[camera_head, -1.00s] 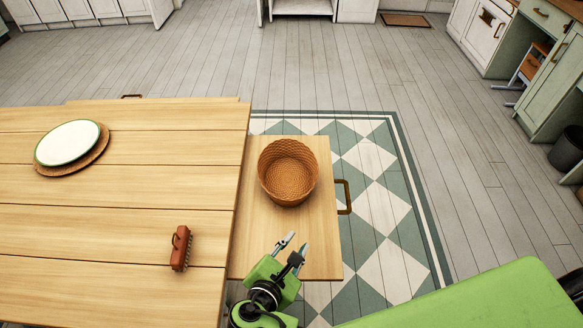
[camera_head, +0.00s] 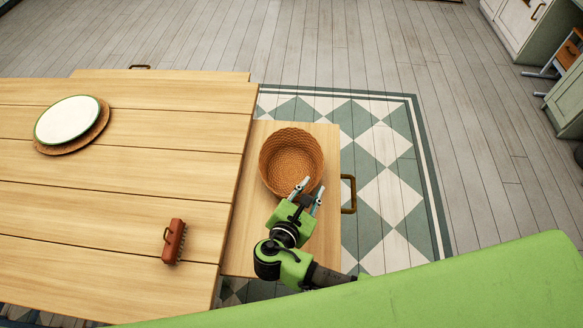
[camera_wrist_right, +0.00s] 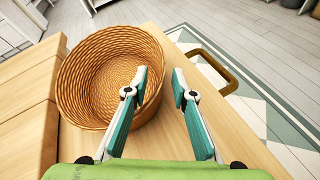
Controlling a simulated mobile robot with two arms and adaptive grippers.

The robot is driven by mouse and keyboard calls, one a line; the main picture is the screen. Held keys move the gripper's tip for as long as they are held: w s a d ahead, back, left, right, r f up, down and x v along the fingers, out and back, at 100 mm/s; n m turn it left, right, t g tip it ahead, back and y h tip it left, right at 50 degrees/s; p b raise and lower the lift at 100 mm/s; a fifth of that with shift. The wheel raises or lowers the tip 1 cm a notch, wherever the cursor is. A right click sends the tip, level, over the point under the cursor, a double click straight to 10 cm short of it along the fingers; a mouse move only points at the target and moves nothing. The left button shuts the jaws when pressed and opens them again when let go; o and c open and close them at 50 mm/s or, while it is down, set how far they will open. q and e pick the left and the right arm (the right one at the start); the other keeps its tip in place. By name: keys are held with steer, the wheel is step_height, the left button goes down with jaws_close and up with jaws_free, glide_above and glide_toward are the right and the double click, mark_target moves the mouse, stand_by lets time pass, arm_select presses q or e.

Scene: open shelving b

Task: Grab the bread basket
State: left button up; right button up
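The bread basket (camera_head: 291,160) is a round, empty, woven brown bowl. It stands upright on a pulled-out wooden leaf (camera_head: 322,255) beside the table. In the right wrist view the basket (camera_wrist_right: 88,82) fills the upper left. My right gripper (camera_head: 307,186) is at the basket's near right rim, with its fingers apart. In the wrist view the right gripper (camera_wrist_right: 160,80) is open; its left finger overlaps the basket's right side and its right finger is over bare wood. Nothing is between the fingers, and I cannot tell whether they touch the rim. My left gripper is out of view.
The wooden table (camera_head: 110,225) carries a white plate (camera_head: 67,119) on a woven mat (camera_head: 92,136), and a red-brown brush (camera_head: 174,241). A handle (camera_head: 349,194) sticks out from the leaf's right edge. A green and white checked rug (camera_head: 390,190) lies below.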

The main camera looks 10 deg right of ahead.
mark_target(319, 179)
steer(key=shift+w+d, duration=0.25)
steer(key=x, duration=0.4)
steer(key=shift+d+p, duration=0.3)
steer(key=shift+p, duration=0.1)
steer(key=shift+w+d+f, duration=0.1)
steer(key=shift+w+f, duration=0.05)
steer(key=shift+w, duration=0.05)
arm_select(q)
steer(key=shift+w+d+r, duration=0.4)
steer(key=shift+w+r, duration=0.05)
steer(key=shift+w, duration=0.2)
arm_select(e)
jaws_close()
